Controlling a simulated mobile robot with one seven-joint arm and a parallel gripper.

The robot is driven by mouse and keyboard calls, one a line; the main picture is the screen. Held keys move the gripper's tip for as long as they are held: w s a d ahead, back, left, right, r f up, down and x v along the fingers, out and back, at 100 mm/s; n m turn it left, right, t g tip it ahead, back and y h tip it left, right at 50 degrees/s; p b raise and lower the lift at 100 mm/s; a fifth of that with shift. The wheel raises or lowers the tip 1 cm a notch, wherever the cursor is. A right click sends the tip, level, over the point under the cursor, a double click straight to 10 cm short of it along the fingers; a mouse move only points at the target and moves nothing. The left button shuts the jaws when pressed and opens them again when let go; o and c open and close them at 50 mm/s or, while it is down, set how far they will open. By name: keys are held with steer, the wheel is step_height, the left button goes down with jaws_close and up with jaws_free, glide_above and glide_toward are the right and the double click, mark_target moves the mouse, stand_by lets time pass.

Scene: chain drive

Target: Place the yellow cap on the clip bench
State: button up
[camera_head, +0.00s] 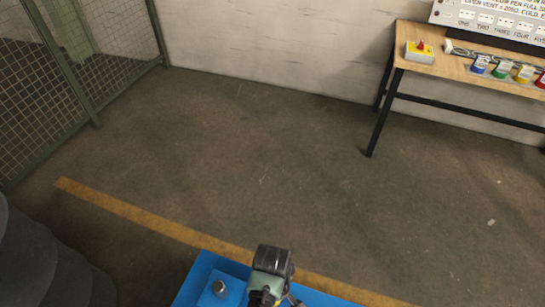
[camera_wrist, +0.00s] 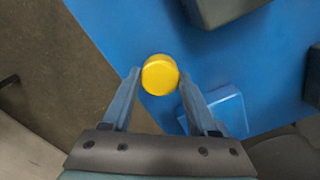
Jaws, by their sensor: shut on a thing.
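The yellow cap (camera_wrist: 160,75) is round and sits between the fingertips of my gripper (camera_wrist: 158,80) in the wrist view. My gripper is shut on it, one finger on each side. In the head view the cap cannot be made out. A wooden bench (camera_head: 440,66) with black metal legs stands against the wall at the upper right of the head view, well away from my arm. I take it to be the clip bench, though no label names it. Its right end is cut off by the frame.
A mesh fence (camera_head: 40,90) stands at the left. A yellow line (camera_head: 140,213) crosses the open floor.

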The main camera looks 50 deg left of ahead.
steer(key=shift+f, duration=0.2)
steer(key=shift+f, duration=0.15)
steer(key=o, duration=1.3)
